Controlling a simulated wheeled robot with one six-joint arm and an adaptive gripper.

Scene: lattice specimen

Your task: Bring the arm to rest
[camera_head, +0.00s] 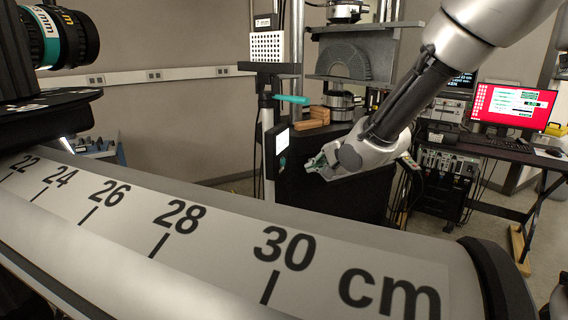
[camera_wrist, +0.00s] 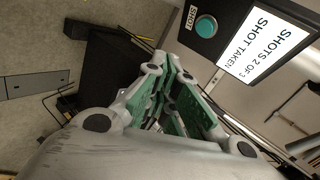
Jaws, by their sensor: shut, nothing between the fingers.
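My arm (camera_head: 400,105) reaches in from the upper right of the head view and slants down to the left. My gripper (camera_head: 316,162) hangs in the air just right of a dark panel with a lit screen (camera_head: 282,140). In the wrist view my gripper (camera_wrist: 172,62) has its green-padded fingers shut, with nothing seen between them. The same panel shows there at the upper right, its screen (camera_wrist: 262,45) reading "SHOTS 2 OF 3" and "SHOT TAKEN". A round teal button (camera_wrist: 206,26) marked "SHOT" sits beside the screen. No contact between gripper and panel is visible.
A large curved cm scale (camera_head: 225,235) fills the foreground. A camera lens (camera_head: 62,37) is at upper left. A perforated white plate (camera_head: 267,46) stands above the panel. A testing machine (camera_head: 355,60) is behind, and a desk with a red-screened monitor (camera_head: 512,106) is at right.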

